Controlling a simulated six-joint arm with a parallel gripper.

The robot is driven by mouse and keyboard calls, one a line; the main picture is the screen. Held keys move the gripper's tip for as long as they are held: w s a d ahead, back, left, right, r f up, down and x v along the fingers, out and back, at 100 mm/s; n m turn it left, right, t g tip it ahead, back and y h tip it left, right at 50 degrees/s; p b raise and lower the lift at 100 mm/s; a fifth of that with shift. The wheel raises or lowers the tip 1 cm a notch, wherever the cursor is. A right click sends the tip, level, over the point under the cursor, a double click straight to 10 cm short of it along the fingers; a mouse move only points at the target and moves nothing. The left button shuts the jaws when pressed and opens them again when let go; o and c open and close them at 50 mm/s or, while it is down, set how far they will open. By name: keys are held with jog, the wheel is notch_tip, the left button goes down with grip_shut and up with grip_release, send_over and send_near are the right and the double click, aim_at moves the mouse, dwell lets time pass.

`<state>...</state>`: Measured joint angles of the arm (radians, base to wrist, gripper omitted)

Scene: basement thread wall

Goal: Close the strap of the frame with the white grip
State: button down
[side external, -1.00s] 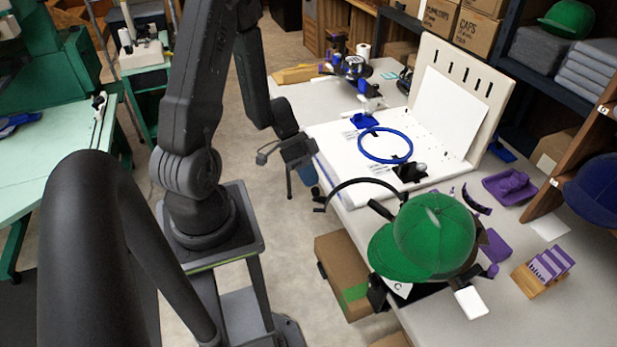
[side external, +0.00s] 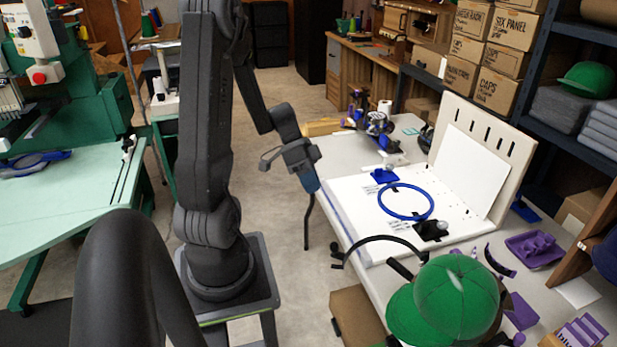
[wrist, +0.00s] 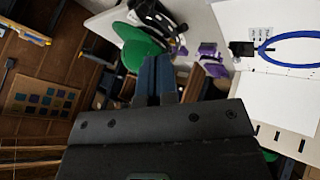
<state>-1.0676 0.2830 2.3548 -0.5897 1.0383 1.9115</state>
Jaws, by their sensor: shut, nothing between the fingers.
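A green cap (side external: 455,297) sits on a dark frame at the front of the table, cut off by the lower edge of the side view. The frame's black strap (side external: 385,238) arcs out to the left, away from the cap, with its end free. The white grip is outside the side view now, and I cannot make it out in the wrist view. My gripper (side external: 311,185) is shut and empty, blue fingers pointing down, left of the table and apart from the strap. In the wrist view the blue fingers (wrist: 156,78) overlap the green cap (wrist: 138,46) in the background.
A blue hoop (side external: 405,217) lies on the white board behind the strap. An upright slotted panel (side external: 485,150) stands beyond it. A purple tray (side external: 535,248) and purple parts lie right of the cap. Free floor is left of the table.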

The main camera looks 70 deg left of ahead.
jog(key=shift+s+a+r, duration=0.15)
jog(key=shift+a+r, duration=0.2)
jog(key=shift+r, duration=0.1)
jog(key=c, duration=1.7)
grip_release()
jog(key=shift+r, duration=0.15)
jog(key=shift+c, duration=0.2)
jog(key=shift+o, duration=0.7)
jog(key=shift+d+g, duration=0.3)
jog(key=o, duration=0.6)
jog(key=w+d+m+g+y, duration=0.1)
jog(key=d+m+g+y, duration=0.2)
jog(key=d+g, duration=0.2)
jog(key=d, duration=0.3)
jog(key=shift+w+f, duration=0.3)
jog(key=shift+w, duration=0.05)
jog(key=m+y, duration=0.3)
jog(key=y, duration=0.5)
send_near(335, 245)
jog(key=shift+t, duration=0.4)
jog(key=x, duration=1)
jog(key=shift+s+a+f, duration=0.1)
jog(key=shift+s+f, duration=0.1)
jog(key=shift+s, duration=0.25)
